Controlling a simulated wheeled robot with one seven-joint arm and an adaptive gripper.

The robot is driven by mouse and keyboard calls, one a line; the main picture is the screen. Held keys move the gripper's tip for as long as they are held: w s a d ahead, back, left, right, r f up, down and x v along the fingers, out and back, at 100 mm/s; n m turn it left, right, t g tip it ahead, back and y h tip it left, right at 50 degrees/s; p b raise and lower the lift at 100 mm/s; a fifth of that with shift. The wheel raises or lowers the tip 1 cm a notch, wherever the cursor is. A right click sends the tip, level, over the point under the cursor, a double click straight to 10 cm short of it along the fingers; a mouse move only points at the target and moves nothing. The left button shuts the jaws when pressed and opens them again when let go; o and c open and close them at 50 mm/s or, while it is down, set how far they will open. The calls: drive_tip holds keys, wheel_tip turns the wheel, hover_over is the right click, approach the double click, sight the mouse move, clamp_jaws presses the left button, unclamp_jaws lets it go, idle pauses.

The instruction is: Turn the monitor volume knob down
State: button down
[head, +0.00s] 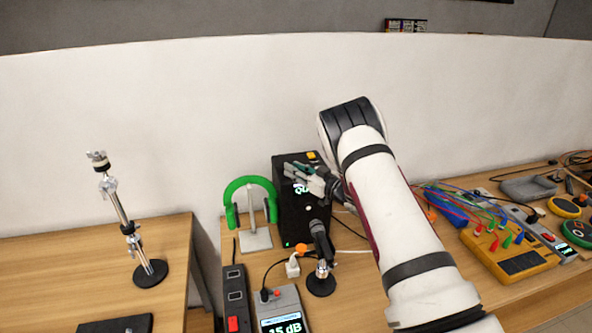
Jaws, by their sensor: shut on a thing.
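The monitor, a black upright box (293,222), stands on the right-hand desk against the white wall. A lit green display shows on its upper front, partly covered by my fingers. My gripper (300,177) reaches in from the right to the upper front of the box. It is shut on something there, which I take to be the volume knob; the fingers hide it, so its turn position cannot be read. A grey meter (280,304) in front has a lit screen reading about 15 dB.
A microphone on a short stand (321,272) stands close in front of the box. Green headphones on a stand (255,237) are at its left, with a power strip (236,295) in front. A yellow device with cables (508,262) is at right.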

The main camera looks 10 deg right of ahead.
drive_tip(key=shift+w+r, duration=0.1)
drive_tip(key=shift+r, duration=0.1)
drive_tip(key=c, duration=1.3)
unclamp_jaws()
drive_tip(key=shift+f, duration=0.1)
drive_tip(key=shift+s+d, duration=0.2)
drive_tip(key=shift+s, duration=0.15)
drive_tip(key=v, duration=1.1)
drive_tip(key=shift+s, duration=0.1)
